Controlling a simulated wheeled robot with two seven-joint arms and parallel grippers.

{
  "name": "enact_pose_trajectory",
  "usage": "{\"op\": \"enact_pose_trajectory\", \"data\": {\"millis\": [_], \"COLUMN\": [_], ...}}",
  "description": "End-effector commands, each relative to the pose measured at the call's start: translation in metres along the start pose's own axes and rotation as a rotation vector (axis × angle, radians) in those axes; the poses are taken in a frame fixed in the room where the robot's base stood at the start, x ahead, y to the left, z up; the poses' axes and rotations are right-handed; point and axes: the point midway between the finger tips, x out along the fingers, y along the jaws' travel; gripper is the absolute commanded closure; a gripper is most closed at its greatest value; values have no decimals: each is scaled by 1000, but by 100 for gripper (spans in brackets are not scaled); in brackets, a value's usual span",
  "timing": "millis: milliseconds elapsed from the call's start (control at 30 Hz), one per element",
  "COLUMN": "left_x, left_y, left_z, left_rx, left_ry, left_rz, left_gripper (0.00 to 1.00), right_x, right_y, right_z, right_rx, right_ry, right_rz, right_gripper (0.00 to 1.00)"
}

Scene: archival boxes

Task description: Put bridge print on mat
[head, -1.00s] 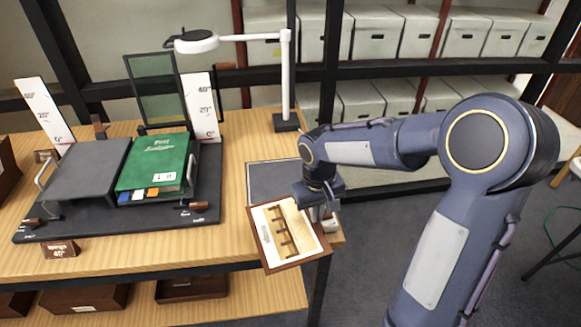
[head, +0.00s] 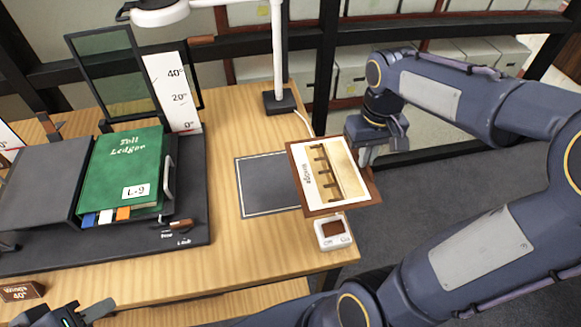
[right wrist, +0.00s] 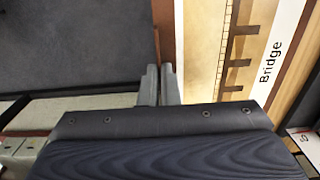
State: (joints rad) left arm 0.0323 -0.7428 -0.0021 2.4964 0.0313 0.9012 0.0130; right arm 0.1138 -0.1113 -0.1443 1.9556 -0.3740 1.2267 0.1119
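The bridge print (head: 326,172), a cream sheet with a dark bridge picture in a brown frame, is held at the table's right side. My right gripper (head: 366,152) is shut on its right edge. The mat (head: 262,188), dark grey with a pale border line, lies flat on the table. The print overlaps the mat's right part in the head view; its height above it is unclear. My left gripper (head: 75,316) is at the bottom left, partly cut off.
A small white device (head: 333,232) sits at the table's right edge, just below the print. A lamp base (head: 282,102) stands behind the mat. A green ledger (head: 122,172) lies on a dark cradle (head: 190,232) to the left. Bare wood surrounds the mat's left and front.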

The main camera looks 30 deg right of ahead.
Motion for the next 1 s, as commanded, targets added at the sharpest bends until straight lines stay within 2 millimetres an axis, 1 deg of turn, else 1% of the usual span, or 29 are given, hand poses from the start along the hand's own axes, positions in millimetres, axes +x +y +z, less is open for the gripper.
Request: {"op": "enact_pose_trajectory", "data": {"millis": [333,400,500,633,867,1000], "left_x": [-4,-3,-2,-2,-2,-1], "left_y": [2,1,1,1,1,0], "left_z": [-2,-1,-1,-1,-1,0], "left_rx": [0,0,0,0,0,0], "left_ry": [0,0,0,0,0,0], "left_rz": [0,0,0,0,0,0], "left_gripper": [64,64,64,64,64,64], "right_x": [37,52,70,85,98,119], "right_y": [-56,-64,-73,-82,-89,-88], "right_z": [-61,-70,-81,-90,-98,-97], "right_rx": [-6,-5,-4,-2,-2,0], "right_ry": [-6,-7,-5,-3,-1,-4], "right_rz": [1,1,1,0,0,1], "right_gripper": [100,100,100,100,100,100]}}
